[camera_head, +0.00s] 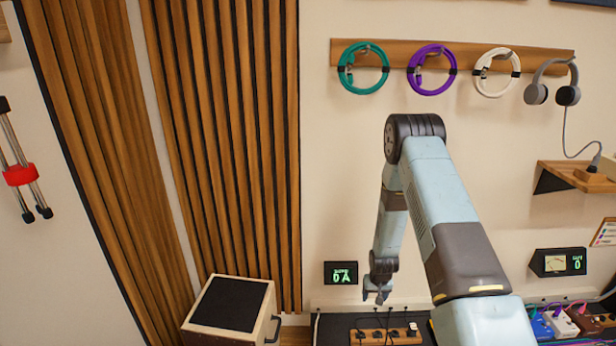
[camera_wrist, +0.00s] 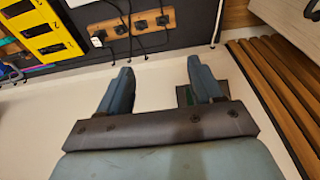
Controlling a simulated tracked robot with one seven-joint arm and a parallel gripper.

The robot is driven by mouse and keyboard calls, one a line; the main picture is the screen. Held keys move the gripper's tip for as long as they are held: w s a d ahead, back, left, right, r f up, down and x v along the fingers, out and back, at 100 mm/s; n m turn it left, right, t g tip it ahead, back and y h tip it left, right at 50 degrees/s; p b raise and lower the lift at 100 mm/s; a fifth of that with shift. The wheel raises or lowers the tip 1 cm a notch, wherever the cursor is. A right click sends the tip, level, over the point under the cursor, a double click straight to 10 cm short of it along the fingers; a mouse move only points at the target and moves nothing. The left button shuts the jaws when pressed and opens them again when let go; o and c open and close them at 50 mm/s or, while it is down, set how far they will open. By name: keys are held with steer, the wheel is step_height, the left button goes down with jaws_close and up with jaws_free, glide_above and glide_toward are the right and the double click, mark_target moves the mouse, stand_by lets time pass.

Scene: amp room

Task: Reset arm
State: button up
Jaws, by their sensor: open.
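My arm rises from the lower right of the head view, bends at a high elbow and hangs down to my gripper (camera_head: 377,293). The gripper is in front of the wall, just right of a small dark display (camera_head: 341,273) with green characters. In the wrist view my gripper (camera_wrist: 161,85) shows two fingers set well apart with nothing between them. It is open and empty. The small display shows partly behind the right finger in the wrist view (camera_wrist: 184,96).
A wooden power strip (camera_head: 402,335) with plugs lies on a dark surface below the gripper. A speaker-like box (camera_head: 231,304) stands lower left. Coiled cables (camera_head: 363,68) and headphones (camera_head: 552,82) hang from a wooden rail above. Colored pedals (camera_head: 562,322) sit lower right.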

steer(key=s+r+t, duration=0.1)
steer(key=s+r, duration=0.1)
steer(key=r, duration=1.8)
steer(key=s+r+t, duration=0.1)
steer(key=s+r, duration=0.1)
steer(key=r, duration=1.8)
steer(key=s+r, duration=1)
steer(key=s, duration=0.5)
steer(key=s+r+t, duration=0.1)
steer(key=s+r, duration=1)
steer(key=s, duration=0.5)
steer(key=shift+a+r+t, duration=0.15)
steer(key=shift+a+t, duration=0.15)
steer(key=shift+a, duration=0.15)
